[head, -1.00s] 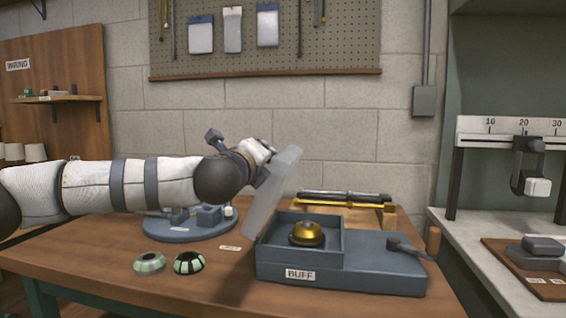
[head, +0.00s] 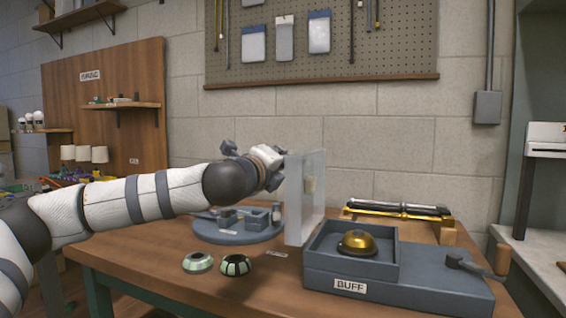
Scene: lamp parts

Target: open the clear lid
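The clear lid (head: 304,215) stands upright, close to vertical, at the left edge of the grey box marked BUFF (head: 400,283). The box's square bay is uncovered, and a brass dome (head: 359,243) sits in it. My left gripper (head: 277,170) is at the upper left edge of the lid, partly hidden behind it. I cannot tell whether its fingers are closed on the lid. My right gripper is not in view.
A round grey base (head: 238,233) with blocks stands behind the lid's left side. Two green-and-black domed parts, one pale (head: 198,262) and one darker (head: 236,265), lie on the wooden table. Dark rods (head: 398,209) rest on a stand behind the box.

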